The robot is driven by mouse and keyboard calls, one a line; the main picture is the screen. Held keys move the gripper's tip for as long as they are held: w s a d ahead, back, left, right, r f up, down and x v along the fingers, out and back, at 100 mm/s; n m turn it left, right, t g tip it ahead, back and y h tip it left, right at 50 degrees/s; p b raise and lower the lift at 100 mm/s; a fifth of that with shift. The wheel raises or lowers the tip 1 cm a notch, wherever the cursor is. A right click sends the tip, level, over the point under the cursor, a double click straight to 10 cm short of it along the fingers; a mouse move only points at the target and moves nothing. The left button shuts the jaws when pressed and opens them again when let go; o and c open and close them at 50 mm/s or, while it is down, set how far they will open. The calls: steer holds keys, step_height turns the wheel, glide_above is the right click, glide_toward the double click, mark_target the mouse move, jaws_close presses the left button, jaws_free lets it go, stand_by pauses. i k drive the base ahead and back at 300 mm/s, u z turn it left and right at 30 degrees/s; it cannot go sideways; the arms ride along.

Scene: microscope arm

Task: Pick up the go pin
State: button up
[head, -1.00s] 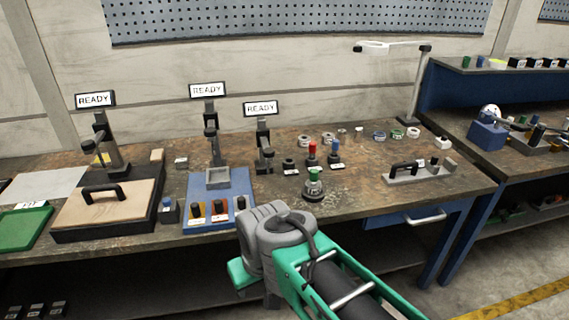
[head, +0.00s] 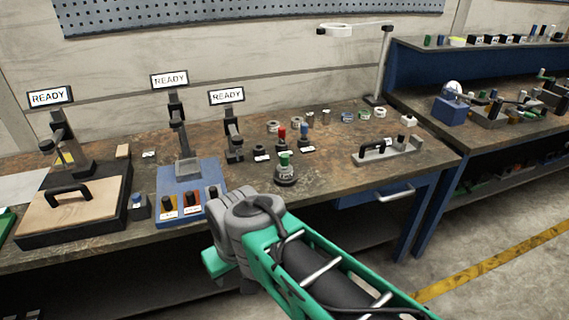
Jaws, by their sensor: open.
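A green-topped pin (head: 285,159) stands upright in a dark round base (head: 286,177) near the middle of the workbench. Behind it, a red-topped pin (head: 281,133) and a blue-topped pin (head: 307,132) stand in dark holders with small white labels. The labels are too small to read, so I cannot tell for certain which pin is the go pin. My arm reaches in from the lower right, and its grey joint is in front of the bench's front edge. My gripper's fingers do not show.
A blue fixture (head: 186,184) with a row of coloured pieces stands left of the pins. A wooden board (head: 90,200) with a black handle is further left. A grey block with a black handle (head: 380,147) lies to the right. A lamp stand (head: 384,65) is behind it.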

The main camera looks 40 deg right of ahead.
mark_target(284, 158)
steer(key=u, duration=2.8)
steer(key=k, duration=1)
steer(key=z, duration=1.25)
steer(key=i, duration=0.5)
